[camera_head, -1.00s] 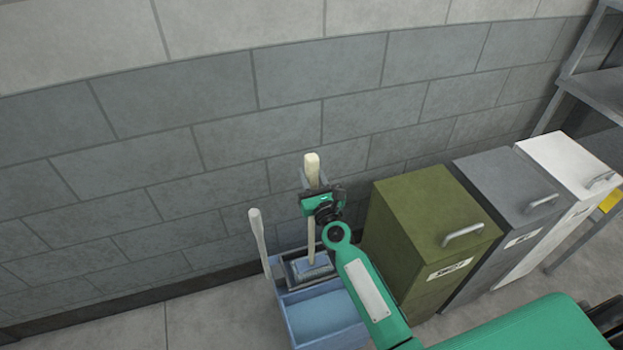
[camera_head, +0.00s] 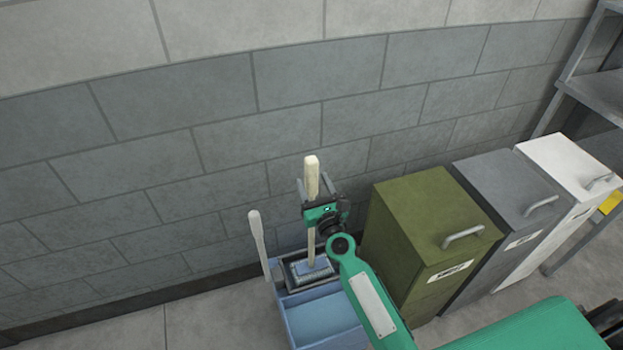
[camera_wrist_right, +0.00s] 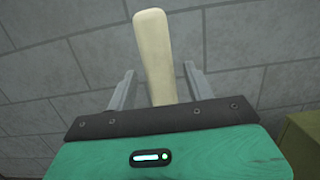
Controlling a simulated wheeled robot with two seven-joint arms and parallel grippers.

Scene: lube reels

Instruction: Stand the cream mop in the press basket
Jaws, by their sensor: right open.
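The cream mop (camera_head: 312,178) stands nearly upright, its blue-grey head (camera_head: 312,268) down in the press basket (camera_head: 288,268) at the back of the blue bucket. My right gripper (camera_head: 313,186) is around the upper handle. In the right wrist view the mop handle (camera_wrist_right: 155,55) rises between the two fingers of my right gripper (camera_wrist_right: 158,88), with gaps on both sides, so the jaws are open. The lower edge of the mop head is hidden in the basket. My left gripper is not in view.
The blue bucket (camera_head: 323,318) has a grey lever (camera_head: 258,243) on its left. An olive bin (camera_head: 418,228), a grey bin (camera_head: 510,200) and a white bin (camera_head: 570,170) stand to the right. A block wall (camera_head: 200,130) is behind. Floor at the left is clear.

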